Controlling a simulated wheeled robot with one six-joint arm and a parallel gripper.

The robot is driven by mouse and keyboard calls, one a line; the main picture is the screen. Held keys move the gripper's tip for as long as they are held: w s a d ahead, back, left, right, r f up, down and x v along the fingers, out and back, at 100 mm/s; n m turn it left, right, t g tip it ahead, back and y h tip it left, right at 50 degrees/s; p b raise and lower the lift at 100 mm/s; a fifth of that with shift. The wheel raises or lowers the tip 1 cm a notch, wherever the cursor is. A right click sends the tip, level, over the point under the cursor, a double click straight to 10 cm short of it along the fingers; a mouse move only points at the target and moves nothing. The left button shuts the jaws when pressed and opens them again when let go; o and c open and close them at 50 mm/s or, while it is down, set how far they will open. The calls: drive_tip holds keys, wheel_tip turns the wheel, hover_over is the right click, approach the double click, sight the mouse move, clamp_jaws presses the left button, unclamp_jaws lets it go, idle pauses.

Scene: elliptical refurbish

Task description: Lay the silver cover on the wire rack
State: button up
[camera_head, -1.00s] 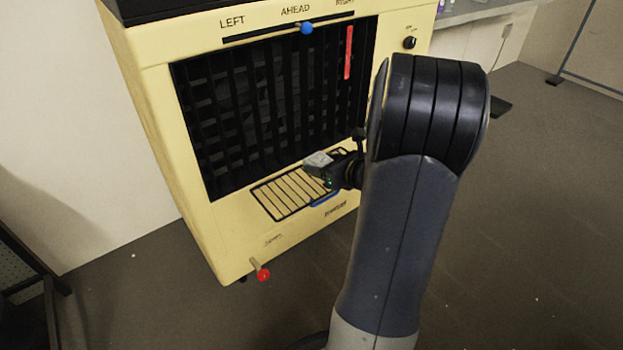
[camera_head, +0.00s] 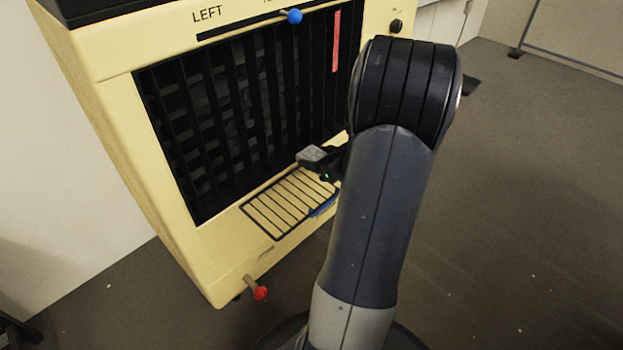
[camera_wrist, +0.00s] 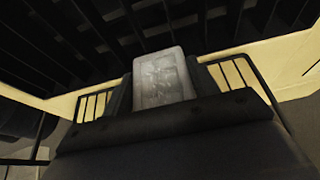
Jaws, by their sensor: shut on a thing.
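The silver cover (camera_head: 311,157) is a small grey rectangular piece. My gripper (camera_head: 326,160) is shut on it. In the wrist view the cover (camera_wrist: 162,78) stands out between the dark fingers of my gripper (camera_wrist: 160,98), with its pale, patterned face showing. The wire rack (camera_head: 266,217) is a black frame with thin bars on the front of the yellow cabinet. In the wrist view rack bars (camera_wrist: 96,104) show on both sides of the gripper.
The yellow cabinet (camera_head: 170,245) has a dark slatted opening (camera_head: 225,115) right behind the rack. A blue knob (camera_head: 295,16), a red strip (camera_head: 336,42), a dark knob (camera_head: 396,26) and a red-tipped lever (camera_head: 260,292) are on its front. The floor at right is clear.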

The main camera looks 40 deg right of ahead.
sight(317, 180)
drive_tip(key=shift+f+b, duration=1.1)
drive_tip(key=shift+f, duration=1.65)
drive_tip(key=shift+f, duration=0.2)
drive_tip(key=o, duration=1.1)
drive_tip(key=shift+o, duration=0.2)
drive_tip(key=shift+r, duration=0.15)
drive_tip(key=shift+s+r, duration=0.15)
drive_tip(key=shift+r, duration=0.1)
drive_tip(key=p+v, duration=0.4)
drive_tip(key=v, duration=0.7)
drive_tip(key=shift+s+p, duration=0.3)
drive_tip(key=shift+s, duration=0.05)
